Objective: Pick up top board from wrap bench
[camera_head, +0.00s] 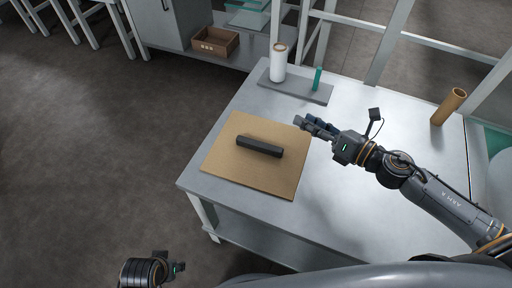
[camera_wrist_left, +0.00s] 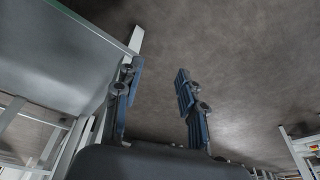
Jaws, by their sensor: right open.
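The top board is a flat brown square board (camera_head: 225,170) lying on the left part of the metal wrap bench (camera_head: 340,190). A dark bar (camera_head: 259,146) lies across the board's middle; I cannot tell whether it is fixed to it. My right gripper (camera_head: 310,126) is open and empty, just off the board's upper right corner; its height above the bench is hard to judge. My left gripper (camera_wrist_left: 158,88) is open and empty in the left wrist view, with bare floor beyond its fingers. Only part of the left arm shows at the bottom of the head view, left of the bench.
A grey tray (camera_head: 310,94) at the bench's back holds a white roll (camera_head: 278,63) and a green stick-like item (camera_head: 317,78). A brown tube (camera_head: 448,106) stands at the right. A brown crate (camera_head: 214,41) sits on a shelf behind. Floor left of the bench is clear.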

